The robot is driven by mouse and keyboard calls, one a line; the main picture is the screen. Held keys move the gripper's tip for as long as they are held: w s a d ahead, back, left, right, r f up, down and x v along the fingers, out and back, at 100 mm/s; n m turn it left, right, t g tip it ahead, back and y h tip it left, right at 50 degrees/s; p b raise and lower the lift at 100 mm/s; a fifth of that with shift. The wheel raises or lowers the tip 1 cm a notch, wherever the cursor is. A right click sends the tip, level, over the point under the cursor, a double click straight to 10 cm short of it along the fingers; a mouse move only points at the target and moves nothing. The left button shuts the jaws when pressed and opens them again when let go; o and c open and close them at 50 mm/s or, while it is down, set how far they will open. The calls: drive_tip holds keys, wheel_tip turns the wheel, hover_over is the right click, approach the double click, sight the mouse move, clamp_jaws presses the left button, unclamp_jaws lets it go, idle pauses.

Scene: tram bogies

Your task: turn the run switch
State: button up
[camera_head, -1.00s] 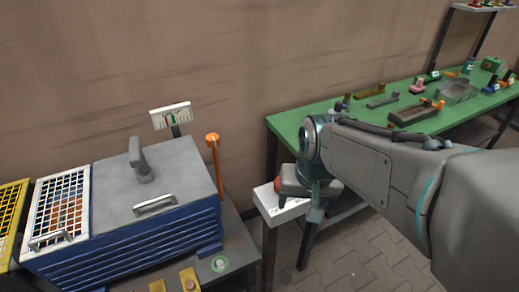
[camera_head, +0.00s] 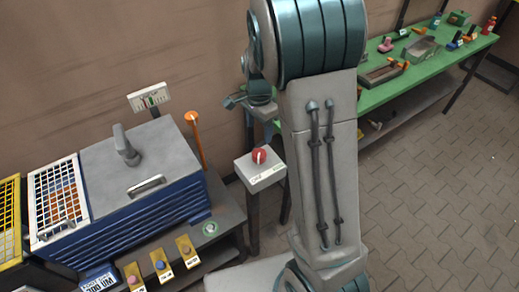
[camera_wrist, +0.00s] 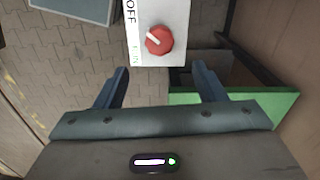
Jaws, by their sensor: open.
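The run switch is a red round knob (camera_head: 259,155) with a white pointer mark, on top of a white box (camera_head: 264,178) on a dark post. In the wrist view the knob (camera_wrist: 159,40) is ahead of my gripper (camera_wrist: 161,70), about centred between the two blue fingers. The fingers are apart, with nothing between them, and do not touch the knob. The pointer is toward the upper left there, nearer the OFF lettering than the green lettering below it. In the head view my arm hides part of the gripper.
A blue ribbed machine (camera_head: 150,215) with an orange-knobbed lever (camera_head: 195,130) stands left of the switch post. Several coloured buttons (camera_head: 160,265) sit in front. A green workbench (camera_head: 425,72) with parts is behind my arm. Paved floor (camera_head: 430,200) is open at right.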

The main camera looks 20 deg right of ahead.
sight(259, 153)
wheel_tip(259, 153, down, 12)
drive_tip(key=shift+r+p, duration=0.25)
drive_tip(key=shift+p, duration=0.4)
drive_tip(key=c, duration=1)
